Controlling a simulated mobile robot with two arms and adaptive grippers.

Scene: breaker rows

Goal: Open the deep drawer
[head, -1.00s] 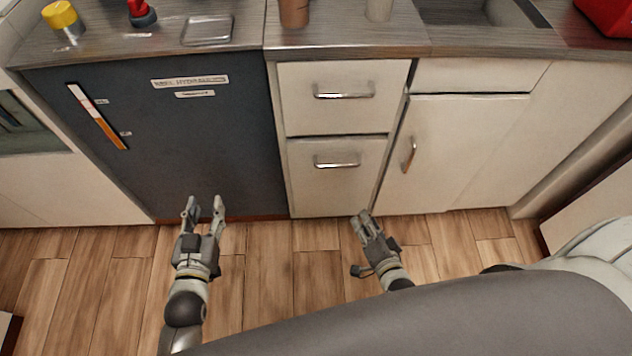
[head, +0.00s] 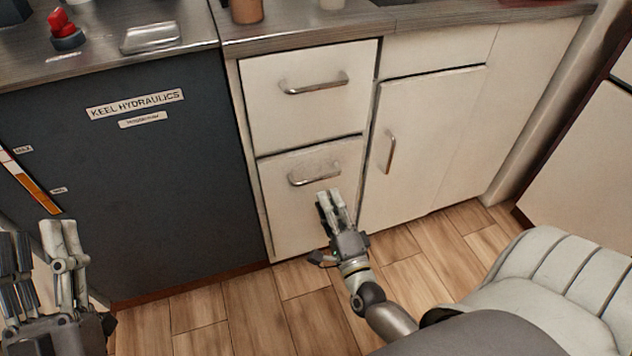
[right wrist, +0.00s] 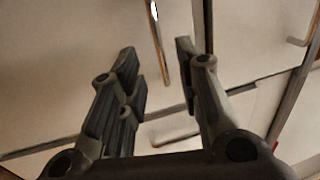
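Two cream drawers are stacked in the counter front, and both are closed in the head view: the upper drawer (head: 300,120) and the lower drawer (head: 290,220). The upper has a metal bar handle (head: 315,84), the lower a similar handle (head: 315,175). Which one is the deep drawer I cannot tell for sure. My right gripper (head: 329,196) is just below the lower handle in the picture. In the right wrist view its fingers (right wrist: 157,58) are apart, with nothing clearly held. My left gripper (head: 35,230) is open and empty at the bottom left.
A dark blue panel (head: 150,190) marked Keel Hydraulics stands left of the drawers. A cupboard door (head: 430,140) with a vertical handle is right of them. The countertop (head: 265,40) carries several items. Wooden floor (head: 225,325) lies clear in front.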

